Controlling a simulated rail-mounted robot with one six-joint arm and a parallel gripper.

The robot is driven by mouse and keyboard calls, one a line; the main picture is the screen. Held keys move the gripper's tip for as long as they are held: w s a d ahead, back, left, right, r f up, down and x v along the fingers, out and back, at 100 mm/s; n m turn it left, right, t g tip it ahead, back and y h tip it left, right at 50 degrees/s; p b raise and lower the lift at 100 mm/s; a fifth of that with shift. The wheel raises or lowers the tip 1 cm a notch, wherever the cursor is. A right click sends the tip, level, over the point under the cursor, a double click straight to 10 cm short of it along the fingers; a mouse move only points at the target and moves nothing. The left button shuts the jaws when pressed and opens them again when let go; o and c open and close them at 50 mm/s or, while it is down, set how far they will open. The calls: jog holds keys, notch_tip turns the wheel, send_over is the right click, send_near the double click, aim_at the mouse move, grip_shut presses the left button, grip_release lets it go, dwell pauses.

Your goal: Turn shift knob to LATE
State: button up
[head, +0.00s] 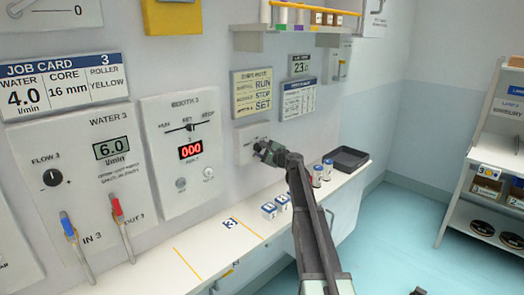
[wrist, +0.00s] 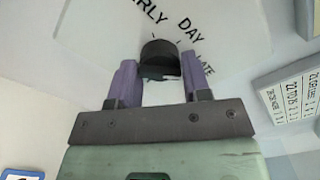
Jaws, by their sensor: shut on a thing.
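The shift knob (wrist: 159,54) is a dark round knob on a white plate (wrist: 95,25). The plate carries the words EARLY (partly cut off), DAY and LATE, with LATE at the right. My gripper (wrist: 158,66) has its two purple fingers on either side of the knob and is shut on it. Which mark the knob points to cannot be made out. In the head view my gripper (head: 266,150) is against the small white plate (head: 246,143) on the wall and hides the knob.
A bench (head: 205,245) runs below, with small blue-and-white boxes (head: 269,210), jars (head: 317,175) and a black tray (head: 346,160). The booth panel (head: 182,150) is left of the plate. Printed cards (head: 299,99) and a shelf (head: 295,30) are above.

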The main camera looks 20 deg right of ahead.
jog(key=shift+m, duration=0.9)
jog(key=o, duration=0.9)
jog(key=shift+s, duration=0.15)
jog(key=v, duration=1)
jog(key=shift+s+d, duration=0.15)
jog(key=shift+s, duration=0.15)
